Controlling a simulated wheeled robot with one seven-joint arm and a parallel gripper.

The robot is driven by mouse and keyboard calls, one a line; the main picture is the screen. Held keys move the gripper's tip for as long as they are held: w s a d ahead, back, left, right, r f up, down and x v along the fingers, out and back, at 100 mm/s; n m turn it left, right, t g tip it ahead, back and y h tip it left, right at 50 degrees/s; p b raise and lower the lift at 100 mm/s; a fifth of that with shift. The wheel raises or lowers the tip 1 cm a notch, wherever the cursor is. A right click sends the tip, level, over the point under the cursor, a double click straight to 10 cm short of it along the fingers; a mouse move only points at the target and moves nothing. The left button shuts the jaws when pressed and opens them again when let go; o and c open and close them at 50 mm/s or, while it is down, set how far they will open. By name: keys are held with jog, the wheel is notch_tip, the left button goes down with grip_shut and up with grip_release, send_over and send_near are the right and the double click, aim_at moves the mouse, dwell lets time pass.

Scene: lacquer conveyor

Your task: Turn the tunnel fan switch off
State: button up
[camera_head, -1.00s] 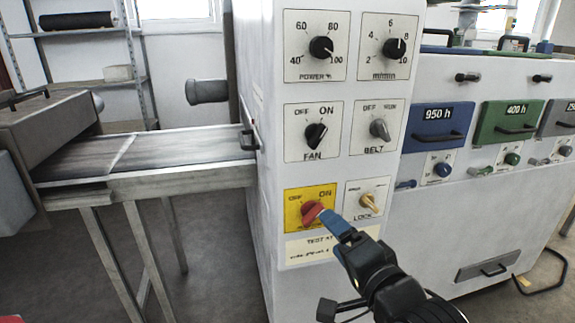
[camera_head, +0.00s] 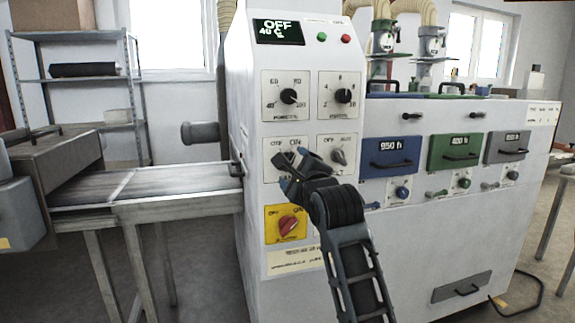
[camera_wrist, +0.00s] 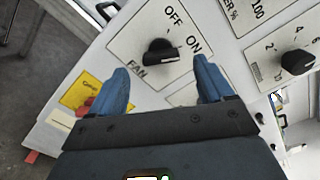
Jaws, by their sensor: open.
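The FAN switch is a black rotary knob (camera_wrist: 160,52) on a white plate marked OFF and ON. In the wrist view its pointer seems turned toward ON. In the head view my gripper hides most of this knob, and the top of its plate (camera_head: 283,142) shows. My gripper (camera_head: 290,178) is in front of the FAN plate; in the wrist view its two blue fingers (camera_wrist: 163,82) are spread apart with nothing between them. The knob lies just ahead of the gap between the fingertips; contact does not show.
Beside it are the POWER knob (camera_head: 288,96), the speed knob (camera_head: 343,96) and the BELT knob (camera_head: 338,157). Below is a red knob (camera_head: 288,224) on a yellow plate. A display (camera_head: 278,31) above reads OFF and 40 C. The conveyor (camera_head: 170,180) runs in from the left.

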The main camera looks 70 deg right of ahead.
jog(key=shift+x, duration=2.2)
jog(key=c, duration=1)
jog(key=shift+c, duration=0.2)
